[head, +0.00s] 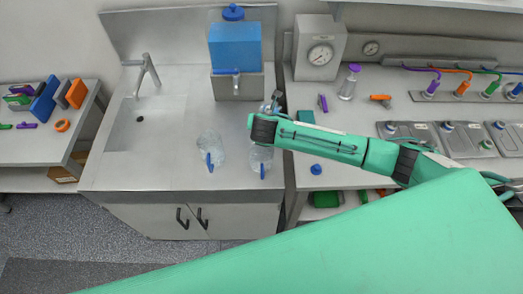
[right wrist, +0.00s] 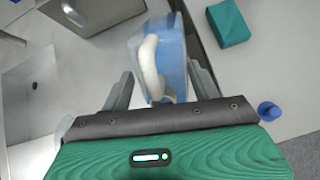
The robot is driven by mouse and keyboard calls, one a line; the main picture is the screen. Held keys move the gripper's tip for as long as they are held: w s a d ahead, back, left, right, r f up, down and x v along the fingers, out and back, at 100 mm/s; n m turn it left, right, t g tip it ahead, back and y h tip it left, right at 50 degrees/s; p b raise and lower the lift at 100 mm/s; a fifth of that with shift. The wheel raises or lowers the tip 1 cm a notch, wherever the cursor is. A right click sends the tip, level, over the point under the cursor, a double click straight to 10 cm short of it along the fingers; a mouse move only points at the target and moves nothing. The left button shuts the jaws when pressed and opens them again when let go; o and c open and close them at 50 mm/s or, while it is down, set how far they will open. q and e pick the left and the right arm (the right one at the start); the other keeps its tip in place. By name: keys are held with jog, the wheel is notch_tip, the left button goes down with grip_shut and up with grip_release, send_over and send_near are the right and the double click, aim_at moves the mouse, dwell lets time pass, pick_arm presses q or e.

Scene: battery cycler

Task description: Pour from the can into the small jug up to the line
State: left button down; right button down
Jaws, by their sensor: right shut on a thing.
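My right gripper (right wrist: 158,92) is shut on a blue thing with a curved white handle (right wrist: 150,68), which I take to be the can. In the head view the right gripper (head: 274,102) is over the counter's right edge, and the can is mostly hidden there. Two clear jugs with blue handles stand on the steel counter: a left jug (head: 209,146) and a right jug (head: 259,157), the right one partly under my forearm. I cannot tell which is the small jug; no line or liquid level is readable. My left gripper is out of view.
A blue tank (head: 235,47) with a tap stands behind on a grey stand (head: 237,87). The sink (head: 146,125) is left. On the right bench are a green block (head: 305,116), a blue cap (head: 316,169) and a purple-capped bottle (head: 348,83). The counter front left is clear.

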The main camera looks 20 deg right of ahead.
jog(key=shift+s+a+f+t+h+b, duration=0.1)
jog(key=shift+f+t+h+b, duration=0.25)
jog(key=shift+b, duration=0.2)
jog(key=shift+s+f+t+b, duration=0.1)
jog(key=shift+f+t+b, duration=0.3)
jog(key=shift+b, duration=0.9)
jog(key=shift+s+a+r+t+h+b, duration=0.2)
jog(key=shift+t+h+b, duration=0.25)
jog(key=shift+b, duration=0.85)
jog(key=shift+s+a+r+t+h+b, duration=0.1)
jog(key=shift+s+t+h+b, duration=0.3)
jog(key=shift+b, duration=0.9)
dwell(2.5)
